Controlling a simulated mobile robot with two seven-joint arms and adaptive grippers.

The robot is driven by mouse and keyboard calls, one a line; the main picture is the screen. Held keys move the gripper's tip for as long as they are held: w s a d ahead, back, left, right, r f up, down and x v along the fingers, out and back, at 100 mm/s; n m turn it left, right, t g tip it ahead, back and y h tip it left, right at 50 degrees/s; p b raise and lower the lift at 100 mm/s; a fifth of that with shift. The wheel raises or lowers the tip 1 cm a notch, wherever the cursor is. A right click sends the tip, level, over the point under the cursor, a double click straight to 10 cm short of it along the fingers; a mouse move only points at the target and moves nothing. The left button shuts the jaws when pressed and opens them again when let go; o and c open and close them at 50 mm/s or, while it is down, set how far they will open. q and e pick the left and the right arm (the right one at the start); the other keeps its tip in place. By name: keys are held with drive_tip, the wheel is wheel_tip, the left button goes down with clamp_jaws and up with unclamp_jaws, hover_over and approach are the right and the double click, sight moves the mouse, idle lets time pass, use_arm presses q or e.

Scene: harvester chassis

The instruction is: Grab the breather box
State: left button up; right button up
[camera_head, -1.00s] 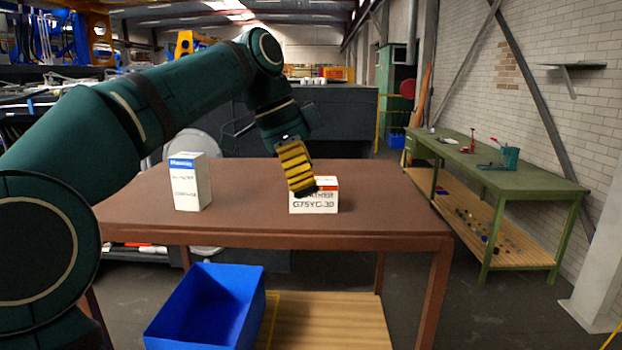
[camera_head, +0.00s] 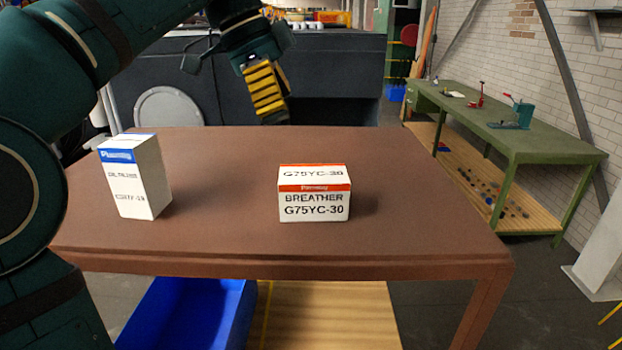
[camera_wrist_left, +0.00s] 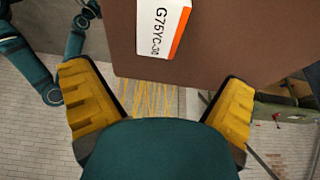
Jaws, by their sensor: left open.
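The breather box (camera_head: 314,208), white with a red-orange stripe and "BREATHER G75YC-30" lettering, sits upright on the brown table (camera_head: 220,235) right of centre. It also shows at the top of the left wrist view (camera_wrist_left: 163,28), partly cut off. My left gripper (camera_head: 267,122), with yellow ridged fingers, is above the table's far side, up and left of the box in the head view. In the left wrist view the fingers (camera_wrist_left: 158,75) are wide apart with nothing between them, and the box lies beyond them. My right gripper is not in view.
A taller white box with a blue band (camera_head: 136,180) stands on the left of the table. A blue bin (camera_head: 188,315) is below the table. A green workbench (camera_head: 510,135) stands at right. The tabletop around the breather box is clear.

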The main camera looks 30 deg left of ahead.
sight(308, 173)
use_arm(q)
drive_tip(key=b+x, duration=0.2)
drive_tip(key=x, duration=0.6)
drive_tip(key=shift+d+f, duration=0.2)
drive_tip(key=shift+d, duration=0.05)
drive_tip(key=shift+b+x, duration=0.4)
drive_tip(key=shift+x, duration=2.2)
drive_tip(key=shift+a, duration=0.15)
drive_tip(key=shift+f, duration=0.25)
drive_tip(key=c, duration=1.2)
drive_tip(key=shift+o, duration=0.2)
